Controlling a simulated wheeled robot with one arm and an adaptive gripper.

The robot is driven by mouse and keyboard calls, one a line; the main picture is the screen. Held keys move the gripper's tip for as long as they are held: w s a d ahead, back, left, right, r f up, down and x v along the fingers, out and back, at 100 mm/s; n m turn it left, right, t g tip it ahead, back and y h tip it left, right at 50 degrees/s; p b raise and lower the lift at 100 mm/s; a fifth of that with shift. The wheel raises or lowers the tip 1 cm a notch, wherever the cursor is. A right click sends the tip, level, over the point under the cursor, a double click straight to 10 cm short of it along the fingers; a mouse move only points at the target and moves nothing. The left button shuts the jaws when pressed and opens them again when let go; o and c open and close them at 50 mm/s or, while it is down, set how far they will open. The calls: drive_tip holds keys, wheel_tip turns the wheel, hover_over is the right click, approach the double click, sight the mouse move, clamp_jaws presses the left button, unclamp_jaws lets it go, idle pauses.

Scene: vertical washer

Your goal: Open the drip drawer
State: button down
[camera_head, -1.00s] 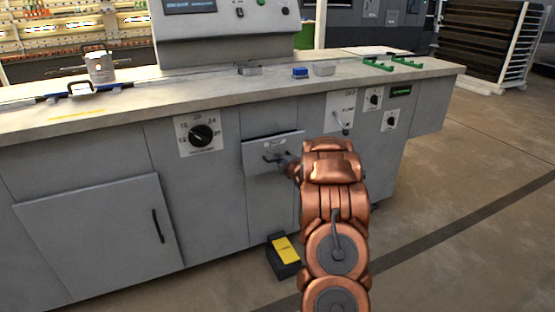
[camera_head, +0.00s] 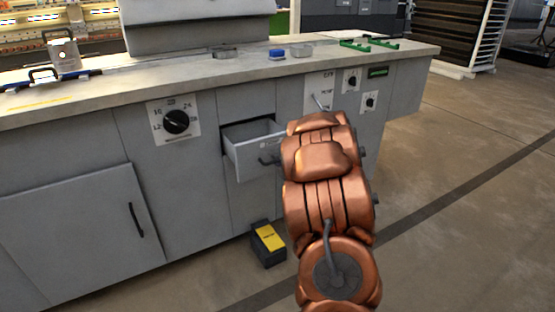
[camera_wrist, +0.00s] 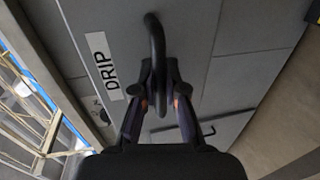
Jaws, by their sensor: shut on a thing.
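The drip drawer (camera_head: 252,152) is a grey drawer in the front of the washer cabinet, pulled partly out so its inside shows in the head view. In the wrist view its front carries a white DRIP label (camera_wrist: 102,60). Its dark bar handle (camera_wrist: 156,42) runs between the fingers of my gripper (camera_wrist: 159,98), which is shut on it. In the head view the handle (camera_head: 266,160) shows at the drawer front, and my copper arm hides the gripper.
A black pedal box with a yellow top (camera_head: 268,243) stands on the floor below the drawer. A dial (camera_head: 176,122) is left of the drawer, and a lever (camera_head: 320,102) is right of it. A hinged door (camera_head: 85,235) is at the lower left. Open floor lies at right.

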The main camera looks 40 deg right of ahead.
idle(0.3)
drive_tip(key=c, duration=1.2)
unclamp_jaws()
drive_tip(key=v, duration=1.2)
